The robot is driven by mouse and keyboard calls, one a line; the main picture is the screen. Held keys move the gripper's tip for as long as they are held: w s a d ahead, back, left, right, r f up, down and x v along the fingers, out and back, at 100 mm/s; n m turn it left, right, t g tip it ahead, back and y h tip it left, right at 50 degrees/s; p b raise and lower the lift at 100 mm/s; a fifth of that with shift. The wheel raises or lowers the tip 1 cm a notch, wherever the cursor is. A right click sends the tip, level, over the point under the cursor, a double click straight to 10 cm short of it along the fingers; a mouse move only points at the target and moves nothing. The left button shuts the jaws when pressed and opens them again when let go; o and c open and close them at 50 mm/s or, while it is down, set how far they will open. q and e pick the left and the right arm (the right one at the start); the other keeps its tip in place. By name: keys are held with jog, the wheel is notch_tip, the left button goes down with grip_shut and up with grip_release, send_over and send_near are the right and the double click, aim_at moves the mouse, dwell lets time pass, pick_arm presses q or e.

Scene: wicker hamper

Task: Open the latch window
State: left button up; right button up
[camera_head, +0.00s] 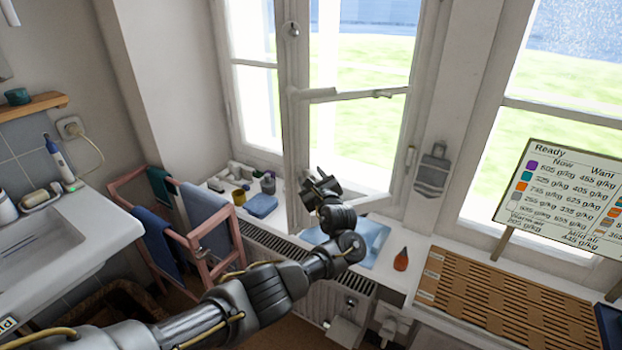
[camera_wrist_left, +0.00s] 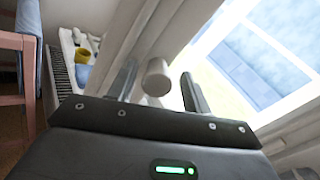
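The latch window (camera_head: 360,95) has a pale frame with a cross bar. Its sash seems to stand at an angle to the wall; I cannot tell how far. A round knob (camera_head: 293,29) is high on its left stile. My left gripper (camera_head: 318,178) is in front of the lower part of that stile. In the left wrist view my left gripper (camera_wrist_left: 160,90) is open, with a pale cylindrical knob (camera_wrist_left: 157,77) between or just beyond its fingers. I cannot tell whether they touch. The head view does not show this lower knob clearly. My right gripper is not in view.
A towel rack (camera_head: 195,240) and sink (camera_head: 40,250) stand left. A slatted board (camera_head: 500,300) and sign (camera_head: 565,195) are at right.

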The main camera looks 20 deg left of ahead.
pick_arm(q)
jog(key=shift+s+a, duration=0.15)
jog(key=p+v, duration=0.2)
jog(key=v, duration=0.8)
jog(key=shift+s+d+p, duration=0.3)
